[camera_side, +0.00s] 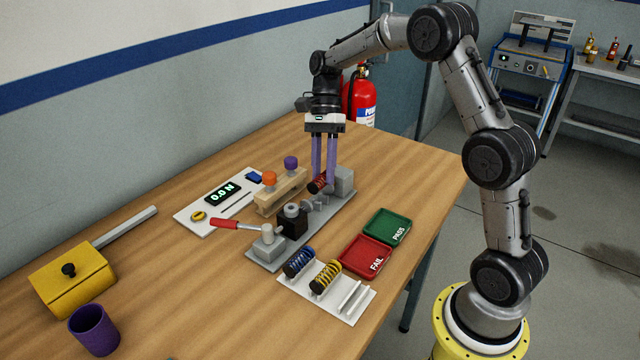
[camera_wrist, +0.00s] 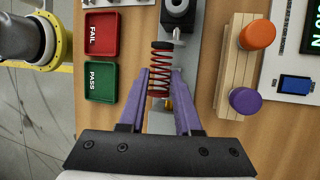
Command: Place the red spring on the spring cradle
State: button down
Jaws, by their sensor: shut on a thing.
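My gripper (camera_side: 324,182) has purple fingers and is shut on the red spring (camera_side: 316,184) above the grey test fixture. In the side view the spring looks tilted and partly hidden by the fingers. The spring cradle seems to be the small grey supports (camera_side: 316,203) on the fixture, just below the spring. Whether the spring touches them cannot be told. The fixture's base (camera_side: 270,262) carries a dark block (camera_side: 291,222) and a red-handled lever (camera_side: 225,223).
A white rack (camera_side: 327,300) holds a blue spring (camera_side: 298,262) and a yellow spring (camera_side: 325,277). Red FAIL tray (camera_side: 345,262) and green PASS tray (camera_side: 405,226) lie right of the fixture. A wooden block (camera_side: 265,208) with orange and purple knobs stands close on the left.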

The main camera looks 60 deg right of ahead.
jog(key=shift+w+f, duration=0.3)
jog(key=shift+f, duration=0.1)
jog(key=shift+w+d+f, duration=0.1)
jog(key=shift+w+f, duration=0.1)
jog(key=shift+f, duration=1.55)
jog(key=shift+f, duration=0.15)
jog(key=c, duration=0.6)
grip_release()
